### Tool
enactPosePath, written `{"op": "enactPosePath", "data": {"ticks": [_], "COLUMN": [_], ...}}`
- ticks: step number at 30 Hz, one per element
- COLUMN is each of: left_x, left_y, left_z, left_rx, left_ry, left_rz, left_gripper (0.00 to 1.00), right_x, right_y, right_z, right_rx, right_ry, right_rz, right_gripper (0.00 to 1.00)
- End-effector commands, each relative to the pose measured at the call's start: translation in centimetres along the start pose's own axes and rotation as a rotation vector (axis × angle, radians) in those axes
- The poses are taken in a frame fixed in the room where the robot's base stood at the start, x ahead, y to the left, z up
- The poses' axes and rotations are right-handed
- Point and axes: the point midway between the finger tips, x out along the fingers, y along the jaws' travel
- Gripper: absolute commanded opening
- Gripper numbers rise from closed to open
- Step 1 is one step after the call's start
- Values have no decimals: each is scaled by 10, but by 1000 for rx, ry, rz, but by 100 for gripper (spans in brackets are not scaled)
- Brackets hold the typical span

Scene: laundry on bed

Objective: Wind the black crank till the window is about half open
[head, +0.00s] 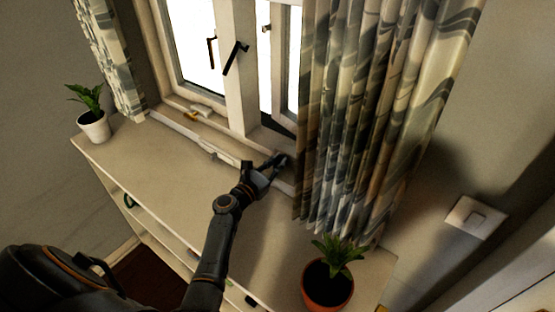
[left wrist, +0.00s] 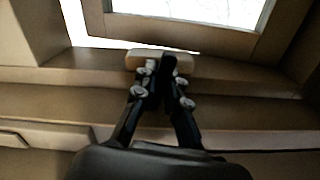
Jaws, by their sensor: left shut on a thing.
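The window (head: 240,95) has white frames with bright light behind them; a dark gap shows at the bottom of the right pane, and how far it is open is hard to judge. My left gripper (head: 275,165) reaches over the shelf to the sill below the right pane. In the left wrist view its fingers (left wrist: 164,82) are closed around the upright black crank (left wrist: 169,66), which stands in front of a pale block on the sill. Most of the crank is hidden by the fingers in the head view. My right gripper is not in view.
A patterned curtain (head: 365,110) hangs close to the right of my left gripper. A plant in an orange pot (head: 328,284) stands at the shelf's near right, and one in a white pot (head: 93,126) at far left. The shelf top (head: 165,165) between is mostly clear.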

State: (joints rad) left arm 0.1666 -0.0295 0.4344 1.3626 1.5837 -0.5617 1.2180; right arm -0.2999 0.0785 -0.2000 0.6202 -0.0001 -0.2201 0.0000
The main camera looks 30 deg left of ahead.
Motion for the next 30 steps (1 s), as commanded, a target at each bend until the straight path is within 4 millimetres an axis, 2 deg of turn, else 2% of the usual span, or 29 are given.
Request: {"op": "enactPosePath", "data": {"ticks": [12,29,30], "left_x": [0,0,0], "left_y": [-1,-1,-1], "left_z": [0,-1,-1], "left_rx": [-198,-225,-225], "left_ry": [2,2,2], "left_rz": [0,0,0], "left_gripper": [0,0,16], "right_x": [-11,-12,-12], "right_y": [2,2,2], "right_z": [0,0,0], "right_rx": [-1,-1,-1], "right_ry": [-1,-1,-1], "right_rz": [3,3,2], "right_gripper": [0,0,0]}}
